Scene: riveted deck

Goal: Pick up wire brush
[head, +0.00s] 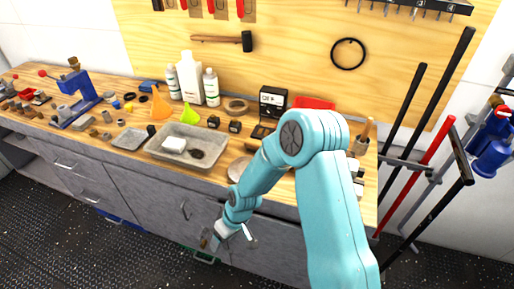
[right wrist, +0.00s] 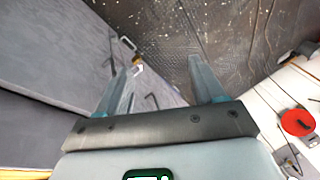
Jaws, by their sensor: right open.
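I cannot pick out the wire brush for sure in either view. A small dark item (head: 197,154) lies in the grey tray (head: 160,153) beside a white block (head: 174,144), too small to name. A wooden handle (head: 366,130) stands up from a holder at the bench's right end; its lower part is unclear. My right gripper (head: 229,239) hangs low in front of the bench's drawers, below the worktop. It is open and empty, with its two fingers apart in the right wrist view (right wrist: 160,75). My left gripper is not in view.
Long bars (head: 430,100) lean at the right. The dark riveted floor (head: 60,230) before the bench is mostly clear.

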